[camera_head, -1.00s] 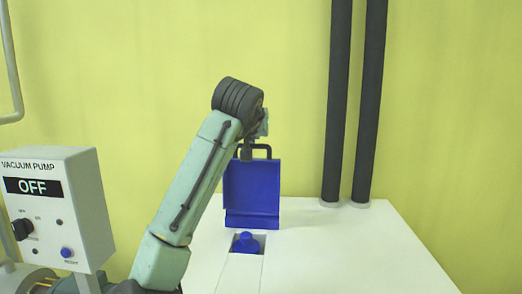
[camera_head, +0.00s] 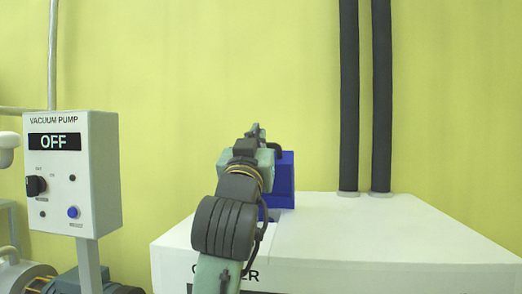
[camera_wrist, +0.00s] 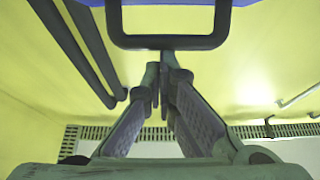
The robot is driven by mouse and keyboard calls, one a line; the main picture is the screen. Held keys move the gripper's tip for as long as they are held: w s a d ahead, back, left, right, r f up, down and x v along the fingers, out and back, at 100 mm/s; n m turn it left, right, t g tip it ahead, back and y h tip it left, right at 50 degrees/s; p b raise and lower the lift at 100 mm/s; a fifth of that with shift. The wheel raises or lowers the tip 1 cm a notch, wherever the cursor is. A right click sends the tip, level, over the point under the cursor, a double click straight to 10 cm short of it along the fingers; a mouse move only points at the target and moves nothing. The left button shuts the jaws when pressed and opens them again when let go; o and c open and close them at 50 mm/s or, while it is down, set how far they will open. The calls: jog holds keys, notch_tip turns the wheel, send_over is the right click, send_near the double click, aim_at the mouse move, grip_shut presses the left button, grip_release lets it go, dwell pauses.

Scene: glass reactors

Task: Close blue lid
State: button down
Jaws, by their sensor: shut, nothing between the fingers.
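The blue lid (camera_head: 285,183) stands upright and open on the white cabinet in the head view, its left part hidden behind my arm. Its black handle (camera_wrist: 168,42) crosses the upper part of the wrist view, with a strip of the blue lid (camera_wrist: 270,2) along the top edge. My gripper (camera_wrist: 162,75) is shut and empty, its fingertips just below the handle bar in that picture. I cannot tell whether they touch it. In the head view my gripper (camera_head: 255,130) is near the lid's top, and the recess in front of the lid is mostly hidden.
The white cabinet (camera_head: 380,235) has a clear top to the right of the lid. Two dark vertical pipes (camera_head: 349,100) rise from its back. A vacuum pump box (camera_head: 75,175) reading OFF stands at left. A yellow wall (camera_head: 220,60) is behind.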

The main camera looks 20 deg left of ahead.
jog(key=shift+s+d+f+t+b, duration=0.1)
jog(key=shift+s+f+t+b, duration=0.35)
jog(key=shift+f+b, duration=0.35)
jog(key=shift+s+d+f+t+b, duration=0.1)
jog(key=shift+s+f+t+b, duration=0.35)
jog(key=shift+f+b, duration=0.3)
